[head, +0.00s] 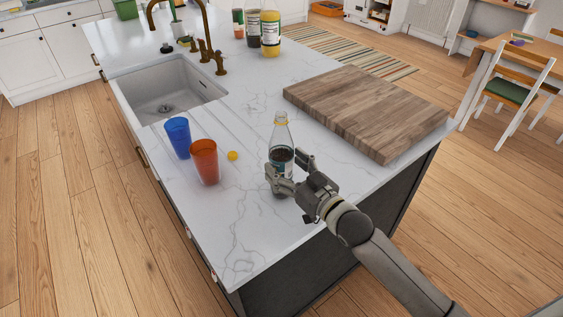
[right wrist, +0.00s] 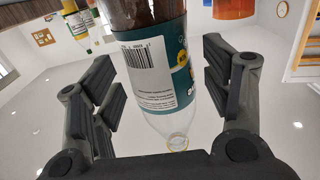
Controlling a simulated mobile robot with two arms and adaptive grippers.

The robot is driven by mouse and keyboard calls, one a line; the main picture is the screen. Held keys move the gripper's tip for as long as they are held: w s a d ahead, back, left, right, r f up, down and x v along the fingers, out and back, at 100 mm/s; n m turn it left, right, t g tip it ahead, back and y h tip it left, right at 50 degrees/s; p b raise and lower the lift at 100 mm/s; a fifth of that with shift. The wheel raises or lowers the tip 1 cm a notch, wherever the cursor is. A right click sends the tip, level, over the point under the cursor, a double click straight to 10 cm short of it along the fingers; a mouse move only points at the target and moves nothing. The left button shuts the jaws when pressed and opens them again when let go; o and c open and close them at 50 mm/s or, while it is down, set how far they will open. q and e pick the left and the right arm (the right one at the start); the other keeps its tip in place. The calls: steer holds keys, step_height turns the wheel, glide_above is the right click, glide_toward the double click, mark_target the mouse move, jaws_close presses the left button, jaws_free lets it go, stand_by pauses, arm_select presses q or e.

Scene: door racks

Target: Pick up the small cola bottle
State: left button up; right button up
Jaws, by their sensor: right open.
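The small cola bottle (head: 281,141) stands upright near the front right part of the white marble counter. It is clear with dark liquid low inside and a teal label, and its neck looks uncapped. My right gripper (head: 291,172) is open at the bottle's lower part, with a finger on either side. In the right wrist view the bottle (right wrist: 158,75) appears upside down between the spread fingers. A gap shows on the right side there; contact on the left cannot be told. My left gripper is not in view.
A blue cup (head: 178,137), an orange cup (head: 205,161) and a small yellow round object (head: 233,155) stand left of the bottle. A thick wooden board (head: 365,108) lies to the right. Behind are a sink (head: 167,88), a brass tap (head: 205,45) and several bottles.

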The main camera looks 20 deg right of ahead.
steer(key=shift+w+a+r, duration=0.1)
steer(key=shift+w+a, duration=0.15)
steer(key=shift+w, duration=0.4)
steer(key=shift+w+a, duration=0.2)
steer(key=shift+w, duration=0.3)
steer(key=shift+s, duration=0.1)
steer(key=shift+c, duration=0.8)
steer(key=c, duration=1.2)
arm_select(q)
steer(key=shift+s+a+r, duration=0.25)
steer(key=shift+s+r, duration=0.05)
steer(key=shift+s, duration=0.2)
arm_select(e)
steer(key=shift+c, duration=0.3)
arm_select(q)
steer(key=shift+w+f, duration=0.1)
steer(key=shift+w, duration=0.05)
arm_select(e)
steer(key=shift+r, duration=0.15)
